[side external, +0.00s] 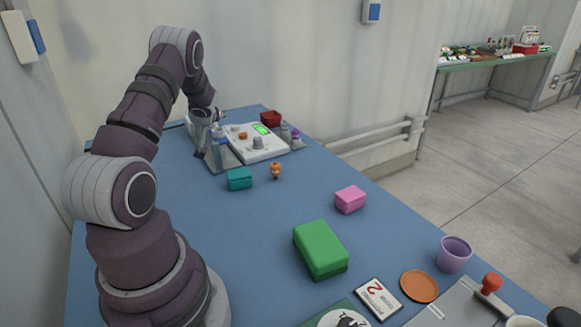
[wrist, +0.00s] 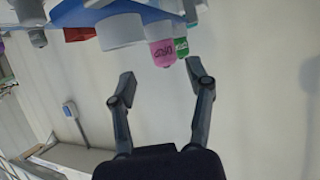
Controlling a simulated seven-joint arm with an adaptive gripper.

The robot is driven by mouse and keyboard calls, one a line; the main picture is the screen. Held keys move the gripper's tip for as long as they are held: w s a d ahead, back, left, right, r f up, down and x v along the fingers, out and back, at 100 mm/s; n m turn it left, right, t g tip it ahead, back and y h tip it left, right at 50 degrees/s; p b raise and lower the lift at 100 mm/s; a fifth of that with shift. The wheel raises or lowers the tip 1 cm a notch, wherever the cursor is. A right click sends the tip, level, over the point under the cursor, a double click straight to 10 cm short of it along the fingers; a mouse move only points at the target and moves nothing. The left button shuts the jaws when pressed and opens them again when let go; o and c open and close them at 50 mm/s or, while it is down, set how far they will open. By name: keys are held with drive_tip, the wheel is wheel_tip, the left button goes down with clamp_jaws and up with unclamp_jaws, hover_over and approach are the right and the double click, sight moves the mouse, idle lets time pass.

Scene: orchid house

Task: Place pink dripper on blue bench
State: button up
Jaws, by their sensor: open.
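The pink dripper (wrist: 163,56) shows in the wrist view with dark lettering, beside a green one (wrist: 181,47). It lies just beyond my gripper (wrist: 161,69), roughly between the line of the two fingertips. The fingers are apart with nothing between them. In the side view my arm reaches to the far left end of the blue bench (side external: 180,235), by a grey holder (side external: 222,157). The fingers are hard to make out there, and I cannot pick out the pink dripper.
A white device with a green display (side external: 261,129), a red container (side external: 270,118) and small bottles (side external: 297,139) stand near the holder. A teal box (side external: 240,179), orange figurine (side external: 276,171), pink box (side external: 350,199) and green box (side external: 320,249) sit nearer. The bench's left middle is clear.

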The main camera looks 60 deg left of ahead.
drive_tip(key=w+d+r+m+t+h, duration=0.1)
drive_tip(key=w+d+r+m+h, duration=0.15)
drive_tip(key=d, duration=0.65)
drive_tip(key=w+d+r+m+t+h, duration=0.1)
drive_tip(key=d+r+m+h, duration=0.15)
drive_tip(key=d, duration=0.65)
drive_tip(key=w+d+r+m+t+h, duration=0.1)
drive_tip(key=w+d+r+m+h, duration=0.2)
drive_tip(key=d, duration=0.6)
drive_tip(key=s+d+r+m+g+h, duration=0.1)
drive_tip(key=s+d+m+h, duration=0.3)
drive_tip(key=s+d, duration=0.6)
drive_tip(key=d+m, duration=0.2)
drive_tip(key=d, duration=0.2)
drive_tip(key=shift+s+g+h, duration=0.2)
drive_tip(key=shift+g+h, duration=0.1)
drive_tip(key=shift+h, duration=0.1)
